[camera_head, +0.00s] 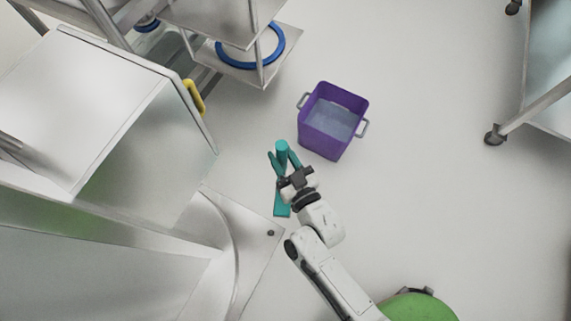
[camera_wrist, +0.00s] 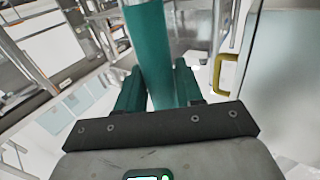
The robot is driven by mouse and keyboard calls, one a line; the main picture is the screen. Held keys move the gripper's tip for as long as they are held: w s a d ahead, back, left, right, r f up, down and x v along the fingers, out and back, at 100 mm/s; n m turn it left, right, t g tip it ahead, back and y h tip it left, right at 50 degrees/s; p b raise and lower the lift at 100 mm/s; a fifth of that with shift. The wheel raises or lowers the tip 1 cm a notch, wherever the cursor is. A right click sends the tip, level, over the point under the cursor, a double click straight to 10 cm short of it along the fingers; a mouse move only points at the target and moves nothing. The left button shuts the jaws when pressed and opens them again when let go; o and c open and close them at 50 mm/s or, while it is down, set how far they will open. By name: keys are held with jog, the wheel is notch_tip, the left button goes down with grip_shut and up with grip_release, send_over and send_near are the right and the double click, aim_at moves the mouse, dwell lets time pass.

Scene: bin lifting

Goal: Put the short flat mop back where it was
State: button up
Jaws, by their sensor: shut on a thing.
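The short flat mop has a teal handle (camera_head: 282,149) that stands up between the fingers of my gripper (camera_head: 277,160). Its flat teal head (camera_head: 282,205) shows below my gripper, near the floor. In the wrist view, the teal handle (camera_wrist: 149,50) runs up between the two teal fingers of my gripper (camera_wrist: 156,80), which are shut on it. The mop's head is not in the wrist view. Whether the head touches the floor cannot be told.
A purple bin (camera_head: 325,147) with grey handles stands on the floor right of my gripper. A steel cabinet with a yellow handle (camera_head: 194,97) is at the left. A steel shelf with a blue ring (camera_head: 222,63) is behind. A wheeled steel table (camera_head: 545,108) stands far right. Floor between is clear.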

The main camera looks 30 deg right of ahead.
notch_tip(320, 180, down, 6)
jog(key=a+b, duration=0.3)
jog(key=b, duration=0.2)
jog(key=w+d+f+b, duration=0.9)
jog(key=w+f, duration=0.1)
jog(key=f, duration=0.2)
jog(key=shift+f, duration=0.35)
jog(key=shift+d, duration=0.1)
jog(key=shift+f, duration=0.2)
jog(key=o, duration=1)
jog(key=shift+s, duration=0.1)
jog(key=shift+o, duration=0.2)
